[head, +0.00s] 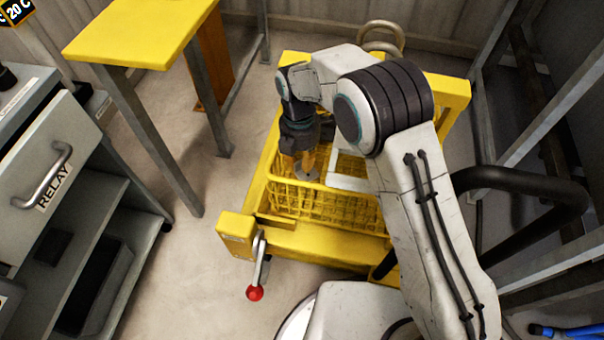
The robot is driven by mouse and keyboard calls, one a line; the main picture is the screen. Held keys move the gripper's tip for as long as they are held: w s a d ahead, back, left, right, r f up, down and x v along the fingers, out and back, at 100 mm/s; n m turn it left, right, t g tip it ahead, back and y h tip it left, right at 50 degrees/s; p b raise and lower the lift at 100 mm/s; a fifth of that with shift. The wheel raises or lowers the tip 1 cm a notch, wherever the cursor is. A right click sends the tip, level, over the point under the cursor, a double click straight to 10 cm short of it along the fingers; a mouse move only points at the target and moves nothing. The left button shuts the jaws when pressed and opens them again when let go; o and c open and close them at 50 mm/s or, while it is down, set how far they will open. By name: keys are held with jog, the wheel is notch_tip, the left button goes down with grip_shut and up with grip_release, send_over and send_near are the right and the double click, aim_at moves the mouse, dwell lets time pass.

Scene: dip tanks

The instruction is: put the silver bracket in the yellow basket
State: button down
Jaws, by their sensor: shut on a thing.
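The yellow wire basket (330,208) sits inside a yellow frame in the middle of the head view. My gripper (306,168) points down over the left part of the basket. It is shut on a small grey piece, the silver bracket (307,174), which shows between and below the fingertips. The bracket appears at about rim height or a little inside the basket; I cannot tell its exact depth. My arm hides the right part of the basket.
A yellow frame (310,243) surrounds the basket, with a red-knobbed lever (255,292) at its front left. A yellow-topped table (140,30) stands at the back left. A grey cabinet (50,170) marked RELAY is at left. Metal rails (545,150) stand at right.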

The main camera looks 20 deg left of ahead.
aim_at(302, 174)
jog(key=shift+f+b, duration=1)
jog(key=shift+f, duration=1.75)
jog(key=shift+f+b, duration=0.3)
jog(key=shift+f, duration=0.3)
jog(key=c, duration=1.4)
grip_release()
jog(key=shift+r, duration=0.1)
jog(key=r+p, duration=0.3)
jog(key=r, duration=0.1)
jog(key=r+p, duration=0.3)
jog(key=r, duration=0.1)
jog(key=a+r+p, duration=0.1)
jog(key=r+p, duration=0.3)
jog(key=r, duration=0.1)
jog(key=shift+w, duration=0.35)
jog(key=shift+r, duration=0.1)
